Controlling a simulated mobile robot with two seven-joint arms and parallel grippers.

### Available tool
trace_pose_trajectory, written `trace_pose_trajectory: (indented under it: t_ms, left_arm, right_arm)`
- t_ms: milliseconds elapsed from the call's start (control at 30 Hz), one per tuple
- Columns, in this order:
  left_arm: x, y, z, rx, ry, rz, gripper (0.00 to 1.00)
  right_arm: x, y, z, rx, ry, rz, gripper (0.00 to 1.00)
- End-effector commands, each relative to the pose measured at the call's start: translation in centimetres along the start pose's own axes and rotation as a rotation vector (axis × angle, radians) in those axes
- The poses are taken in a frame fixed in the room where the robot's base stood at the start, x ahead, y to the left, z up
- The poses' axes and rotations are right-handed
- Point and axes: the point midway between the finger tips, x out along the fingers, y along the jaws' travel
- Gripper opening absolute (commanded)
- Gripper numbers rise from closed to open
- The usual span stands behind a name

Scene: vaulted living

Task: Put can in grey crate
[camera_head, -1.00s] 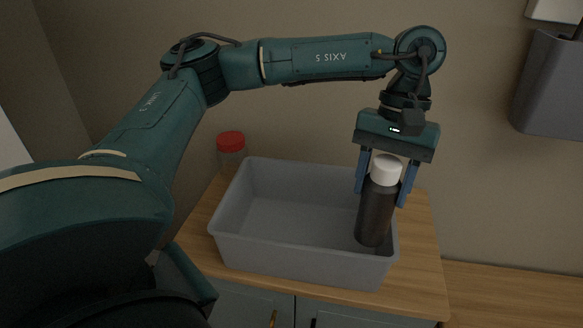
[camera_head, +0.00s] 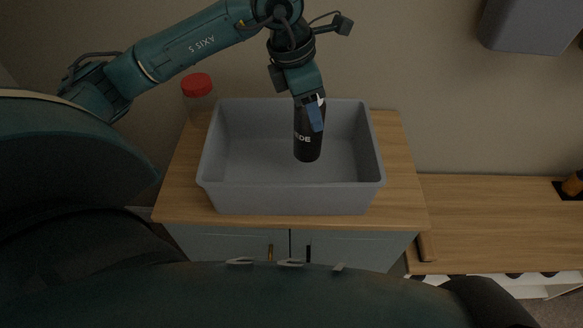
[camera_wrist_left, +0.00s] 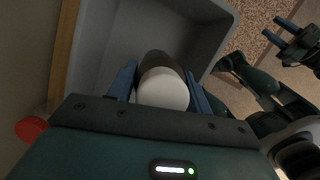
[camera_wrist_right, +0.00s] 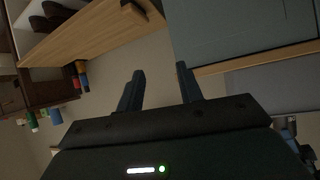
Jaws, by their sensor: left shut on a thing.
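The can is a dark, bottle-shaped cylinder (camera_head: 307,145) with pale lettering. Its white cap (camera_wrist_left: 163,92) faces the left wrist camera. My left gripper (camera_head: 312,112) is shut on it near its top, one blue finger on each side. The can is upright or nearly so, within the outline of the grey crate (camera_head: 290,199), toward the back and right of its middle. Whether its base touches the crate floor I cannot tell. The crate is otherwise empty and also shows in the left wrist view (camera_wrist_left: 105,50). My right gripper (camera_wrist_right: 161,84) is open and empty, away from the crate.
The crate stands on a wooden-topped cabinet (camera_head: 401,190). A jar with a red lid (camera_head: 197,85) stands behind its left corner. A grey wall-mounted box (camera_head: 530,25) hangs at upper right. A lower wooden surface (camera_head: 490,215) extends to the right, mostly clear.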

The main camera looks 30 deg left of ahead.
Motion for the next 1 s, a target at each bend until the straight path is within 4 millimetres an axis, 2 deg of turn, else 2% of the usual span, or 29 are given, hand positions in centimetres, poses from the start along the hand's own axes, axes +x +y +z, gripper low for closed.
trace_pose_trajectory:
  t_ms: [100,200,400,533,733,1000]
  left_arm:
    - [-0.4,0.9,-0.7,-0.302,0.001,0.082,0.21]
    - [-0.6,1.8,-1.3,-0.525,0.001,0.144,0.21]
    - [-1.0,2.8,-2.3,-0.797,0.003,0.220,0.21]
    - [0.2,3.0,-2.9,-0.851,0.008,0.234,0.21]
    - [3.8,3.0,-3.9,-0.851,0.008,0.234,0.21]
    - [6.1,3.0,-4.5,-0.850,0.006,0.235,0.21]
  right_arm:
    - [-0.3,0.1,-0.5,-0.005,-0.003,0.003,0.36]
    - [-0.3,0.1,-0.4,-0.006,-0.009,0.005,0.36]
    - [-0.3,0.1,-0.2,-0.005,-0.019,0.008,0.36]
    - [-0.4,0.1,-0.3,-0.004,-0.018,0.009,0.36]
    - [-0.5,0.2,-0.6,-0.004,-0.018,0.012,0.36]
    - [-0.6,0.3,-0.6,-0.003,-0.021,0.014,0.36]
